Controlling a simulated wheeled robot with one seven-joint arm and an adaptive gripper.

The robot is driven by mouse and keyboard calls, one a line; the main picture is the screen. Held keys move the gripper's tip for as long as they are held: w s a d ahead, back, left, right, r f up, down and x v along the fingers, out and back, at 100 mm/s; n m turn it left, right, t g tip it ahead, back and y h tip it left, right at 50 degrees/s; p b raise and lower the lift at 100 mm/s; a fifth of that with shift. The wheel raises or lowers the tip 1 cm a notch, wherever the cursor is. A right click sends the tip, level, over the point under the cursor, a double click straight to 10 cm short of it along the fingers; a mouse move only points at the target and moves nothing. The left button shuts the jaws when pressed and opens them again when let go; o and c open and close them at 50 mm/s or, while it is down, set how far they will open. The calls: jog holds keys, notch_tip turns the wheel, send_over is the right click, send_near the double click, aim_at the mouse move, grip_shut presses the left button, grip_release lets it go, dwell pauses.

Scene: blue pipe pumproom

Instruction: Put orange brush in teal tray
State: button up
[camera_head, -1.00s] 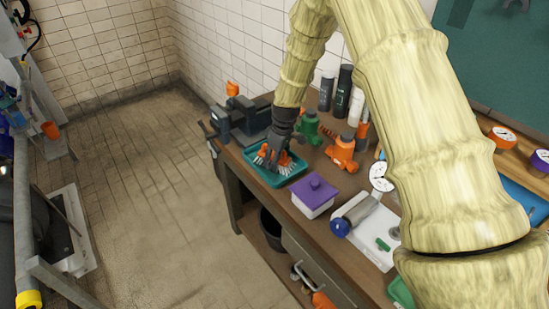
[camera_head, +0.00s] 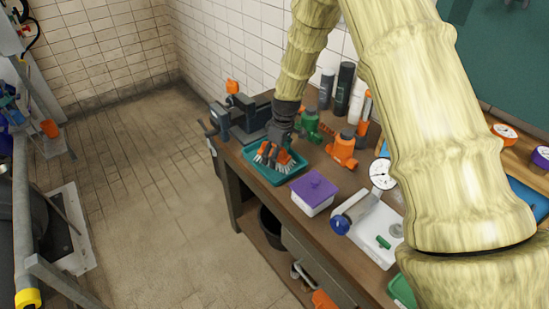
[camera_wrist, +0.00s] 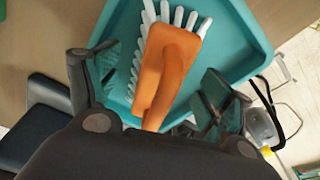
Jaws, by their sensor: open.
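The orange brush (camera_head: 273,155) with white bristles lies in the teal tray (camera_head: 292,177) on the workbench. In the wrist view the brush (camera_wrist: 172,65) lies over the floor of the tray (camera_wrist: 232,48), its handle pointing toward my gripper. My gripper (camera_wrist: 155,100) is open, with one finger on each side of the brush handle and gaps between them. In the head view my gripper (camera_head: 278,140) is just above the brush and hides part of it.
A purple-lidded box (camera_head: 314,190) stands right of the tray. A dark vise (camera_head: 237,120) is at the left bench end. Green (camera_head: 309,124) and orange (camera_head: 342,150) fittings stand behind. A white tray (camera_head: 374,250) with a gauge is further right.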

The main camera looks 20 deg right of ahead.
jog(key=r+b, duration=0.1)
jog(key=r, duration=0.2)
jog(key=r+b, duration=0.1)
jog(key=r, duration=0.3)
jog(key=s+d+r+b, duration=0.1)
jog(key=r, duration=0.2)
jog(key=shift+r, duration=0.3)
